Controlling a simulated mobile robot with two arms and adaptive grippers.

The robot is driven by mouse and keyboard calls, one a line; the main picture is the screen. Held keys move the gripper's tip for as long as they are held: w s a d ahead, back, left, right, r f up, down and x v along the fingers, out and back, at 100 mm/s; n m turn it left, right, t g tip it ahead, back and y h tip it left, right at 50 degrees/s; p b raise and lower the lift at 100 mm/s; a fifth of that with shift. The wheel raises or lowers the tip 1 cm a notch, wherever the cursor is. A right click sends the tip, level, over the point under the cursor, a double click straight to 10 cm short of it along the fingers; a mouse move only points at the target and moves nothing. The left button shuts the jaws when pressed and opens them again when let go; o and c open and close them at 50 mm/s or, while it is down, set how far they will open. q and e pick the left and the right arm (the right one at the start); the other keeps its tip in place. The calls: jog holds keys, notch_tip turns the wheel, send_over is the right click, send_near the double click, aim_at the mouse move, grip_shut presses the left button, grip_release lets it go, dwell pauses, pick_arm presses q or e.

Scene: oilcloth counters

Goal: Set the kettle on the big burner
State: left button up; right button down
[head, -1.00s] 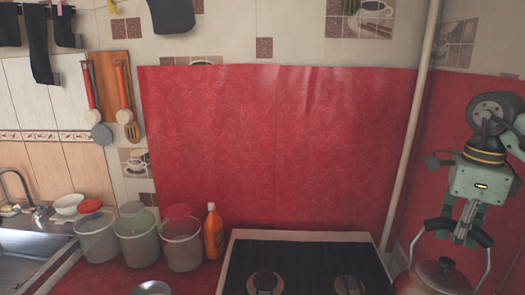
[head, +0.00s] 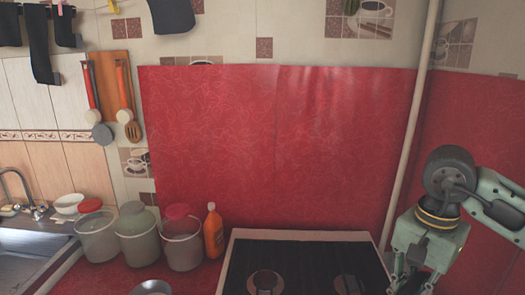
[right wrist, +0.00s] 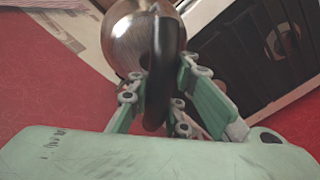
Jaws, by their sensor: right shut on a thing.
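The kettle (right wrist: 128,44), a shiny copper-brown pot with a dark arched handle (right wrist: 158,62), shows in the right wrist view. My right gripper (right wrist: 160,84) is shut on the handle, with a finger on each side. In the head view the right gripper's body (head: 425,243) is at the lower right, beside the stove's right edge; its fingertips and the kettle are below the frame. The dark stove (head: 308,256) has a left burner (head: 265,281) and a right burner (head: 349,285) in view, both bare. Which is the big one I cannot tell. My left gripper is out of view.
An orange bottle (head: 213,232) stands just left of the stove, beside several lidded tubs (head: 183,247). A metal bowl (head: 150,288) is at the bottom edge. A pale pipe (head: 408,150) runs up the wall behind the stove's right side. The sink (head: 30,262) is far left.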

jog(key=s+a+f+n, duration=0.4)
jog(key=a+n, duration=0.4)
jog(key=n, duration=0.2)
jog(key=shift+f+n, duration=0.4)
jog(key=shift+f, duration=0.45)
